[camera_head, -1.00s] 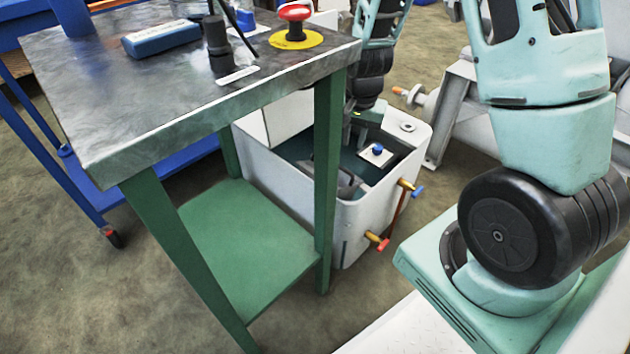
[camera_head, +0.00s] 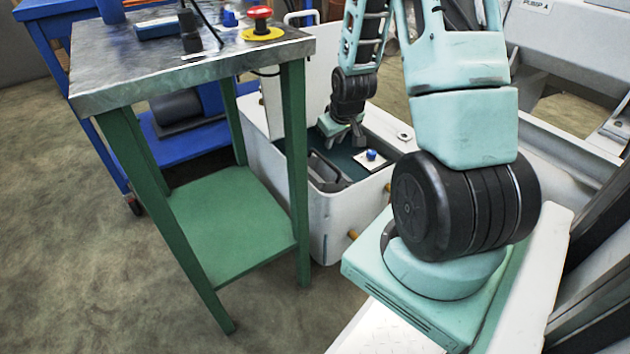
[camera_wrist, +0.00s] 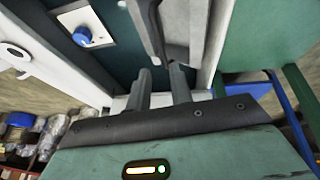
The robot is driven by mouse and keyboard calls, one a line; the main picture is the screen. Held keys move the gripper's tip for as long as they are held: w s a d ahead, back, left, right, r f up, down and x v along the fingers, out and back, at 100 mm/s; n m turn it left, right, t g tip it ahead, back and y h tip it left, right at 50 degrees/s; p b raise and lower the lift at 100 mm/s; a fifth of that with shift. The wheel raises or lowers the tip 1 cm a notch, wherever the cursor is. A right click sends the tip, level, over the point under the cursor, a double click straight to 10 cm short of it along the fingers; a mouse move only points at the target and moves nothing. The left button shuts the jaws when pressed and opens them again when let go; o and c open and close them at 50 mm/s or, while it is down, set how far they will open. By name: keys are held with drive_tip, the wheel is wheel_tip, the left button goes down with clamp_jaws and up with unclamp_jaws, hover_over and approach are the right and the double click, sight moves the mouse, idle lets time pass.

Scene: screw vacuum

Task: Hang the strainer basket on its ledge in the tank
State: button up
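The open white tank (camera_head: 335,228) stands behind the green-legged table. Inside, on its left, is a grey piece that looks like the strainer basket (camera_head: 323,170); whether it rests on a ledge is hidden. My gripper (camera_head: 342,138) points down into the tank, above and close to that piece. In the wrist view a grey body (camera_wrist: 186,22) with a dark bar-like handle (camera_wrist: 152,32) lies just beyond my fingertips (camera_wrist: 160,76). The fingers stand apart with a gap between them, and nothing is clearly pinched. Contact with the handle cannot be told.
A white plate with a blue knob (camera_head: 371,155) sits at the tank's right side. The metal-topped table (camera_head: 180,72) stands close on the tank's left, carrying a red emergency button (camera_head: 260,14). A blue cart (camera_head: 60,50) is behind. Bare floor lies at front left.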

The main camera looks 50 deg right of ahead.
sight(327, 162)
drive_tip(key=b+x, duration=0.3)
drive_tip(key=x, duration=0.6)
drive_tip(key=shift+f+b, duration=0.1)
drive_tip(key=shift+b, duration=0.3)
drive_tip(key=b+x, duration=0.3)
drive_tip(key=x, duration=0.1)
drive_tip(key=shift+f+b, duration=0.3)
drive_tip(key=shift+f, duration=0.15)
drive_tip(key=shift+w+f, duration=0.1)
drive_tip(key=shift+f, duration=0.1)
drive_tip(key=shift+r, duration=0.1)
drive_tip(key=shift+f, duration=0.25)
clamp_jaws()
